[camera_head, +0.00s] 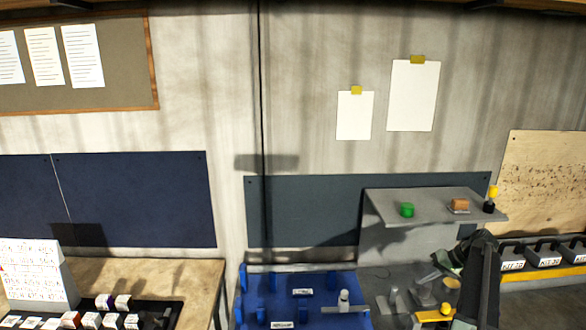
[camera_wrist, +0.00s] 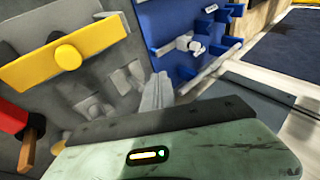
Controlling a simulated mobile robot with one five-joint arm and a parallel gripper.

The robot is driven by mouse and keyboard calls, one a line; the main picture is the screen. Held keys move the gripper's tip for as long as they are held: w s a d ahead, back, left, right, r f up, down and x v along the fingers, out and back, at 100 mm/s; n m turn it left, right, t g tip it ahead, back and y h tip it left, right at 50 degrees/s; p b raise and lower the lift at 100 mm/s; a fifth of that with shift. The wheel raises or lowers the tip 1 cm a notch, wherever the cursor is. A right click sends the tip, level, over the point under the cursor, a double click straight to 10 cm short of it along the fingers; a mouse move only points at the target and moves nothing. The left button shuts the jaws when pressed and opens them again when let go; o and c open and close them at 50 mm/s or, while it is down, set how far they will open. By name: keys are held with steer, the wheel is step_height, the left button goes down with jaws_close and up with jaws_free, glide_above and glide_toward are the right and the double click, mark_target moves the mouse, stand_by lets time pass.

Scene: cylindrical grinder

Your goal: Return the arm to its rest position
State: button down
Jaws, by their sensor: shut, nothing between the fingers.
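My gripper (camera_wrist: 160,122) shows at the bottom of the wrist view as a grey-green body with a small lit indicator and a dark front edge. It is shut, with nothing held. My arm (camera_head: 480,278), dark and grey-green, is folded at the lower right of the head view, in front of the grey bench area. The fingertips cannot be made out clearly in either view. A yellow bar with a round knob (camera_wrist: 67,58) is beyond the gripper at the upper left, apart from it.
A blue panel with blue holders (camera_head: 290,292) is left of my arm; it also shows in the wrist view (camera_wrist: 170,18). A grey shelf (camera_head: 435,203) carries a green part and a brown block. Black bins (camera_head: 545,255) stand right. A wooden table (camera_head: 150,280) is left.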

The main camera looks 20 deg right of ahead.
steer(key=w+a+f+n+g+b, duration=0.1)
steer(key=w+a+f+n, duration=0.15)
steer(key=a, duration=0.95)
steer(key=w+a+f+n+g+b, duration=0.15)
steer(key=w+a, duration=0.25)
steer(key=a, duration=0.7)
steer(key=s+a+f+n+g+h+b, duration=0.1)
steer(key=a+f, duration=0.1)
steer(key=a, duration=0.8)
steer(key=s+a+f+n+g+b, duration=0.1)
steer(key=a+f+b, duration=0.15)
steer(key=a, duration=0.75)
steer(key=s+a+f+h, duration=0.25)
steer(key=s+a, duration=0.35)
steer(key=a, duration=0.3)
steer(key=s+d+f+m+h, duration=0.1)
steer(key=s+d+m+h, duration=0.1)
steer(key=s, duration=0.3)
steer(key=shift+s+d, duration=0.25)
steer(key=shift+s, duration=0.05)
